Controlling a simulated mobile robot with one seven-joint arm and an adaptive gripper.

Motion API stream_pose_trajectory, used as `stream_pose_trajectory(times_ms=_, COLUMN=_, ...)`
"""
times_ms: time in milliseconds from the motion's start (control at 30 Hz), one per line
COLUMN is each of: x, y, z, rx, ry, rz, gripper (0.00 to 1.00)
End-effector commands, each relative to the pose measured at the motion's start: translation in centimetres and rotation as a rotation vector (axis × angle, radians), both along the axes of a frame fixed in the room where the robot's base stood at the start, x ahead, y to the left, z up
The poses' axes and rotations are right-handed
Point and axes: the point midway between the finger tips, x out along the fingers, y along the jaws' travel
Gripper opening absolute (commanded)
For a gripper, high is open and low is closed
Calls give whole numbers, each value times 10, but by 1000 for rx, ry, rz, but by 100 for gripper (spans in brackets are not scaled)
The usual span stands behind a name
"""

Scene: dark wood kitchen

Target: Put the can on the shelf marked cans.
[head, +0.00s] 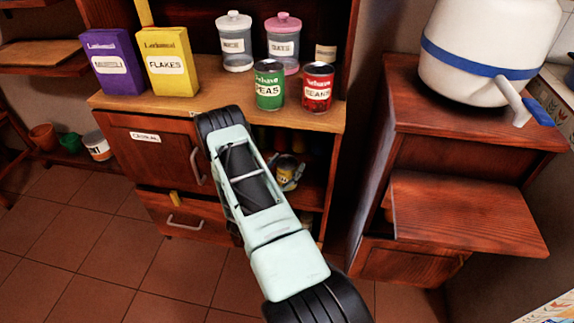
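A can with a yellow label (286,167) shows in the open right part of the cabinet, below the counter. Pale parts of my gripper (289,176) show around this can. They are small and partly hidden, so I cannot tell whether the fingers press on it. The can is above or on the open shelf (312,195); contact is unclear. A green peas can (269,88) and a red beans can (317,90) stand upright on the wooden counter. No label reading cans is legible. My arm covers the middle of the cabinet.
Yellow flakes box (171,65), purple box (112,66) and two lidded jars (235,44) stand on the counter. The cabinet's labelled left door (155,150) is shut. At right are a wooden cabinet with a protruding board (465,215) and a large white vessel (487,40).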

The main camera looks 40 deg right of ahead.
Motion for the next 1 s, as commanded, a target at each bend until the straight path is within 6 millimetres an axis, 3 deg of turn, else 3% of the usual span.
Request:
stream_pose_trajectory(times_ms=433, x=-1, y=3, z=4, rx=1, ry=2, rz=1, gripper=69)
stream_pose_trajectory(times_ms=800, x=-29, y=74, z=4, rx=1, ry=3, rz=4, gripper=69)
stream_pose_trajectory(times_ms=1000, x=-41, y=101, z=3, rx=1, ry=1, rz=2, gripper=69)
